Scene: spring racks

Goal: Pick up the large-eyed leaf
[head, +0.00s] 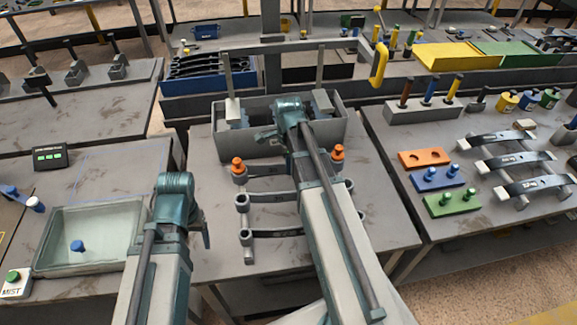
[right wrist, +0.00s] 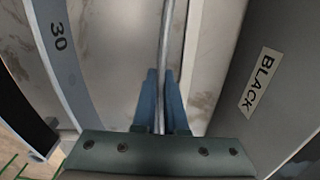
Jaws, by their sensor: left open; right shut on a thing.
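Several dark leaves with round eyes lie on the middle table, including a front leaf (head: 275,233) and a middle leaf (head: 270,198). I cannot tell which is the large-eyed leaf. My right gripper (head: 268,138) is at the grey bin behind the leaves, its fingers mostly hidden in the head view. In the right wrist view, the blue fingers of this gripper (right wrist: 161,100) are shut on a thin grey strip (right wrist: 166,40), seen edge-on. My left gripper (head: 205,236) is open, left of the leaves and mostly hidden by its arm.
The grey bin (head: 335,133) stands at the back of the middle table. A "BLACK" label (right wrist: 261,82) shows on a grey wall, and a curved band marked "30" (right wrist: 62,50) is at left. A clear tray (head: 65,235) is at left; an orange block (head: 425,158) is at right.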

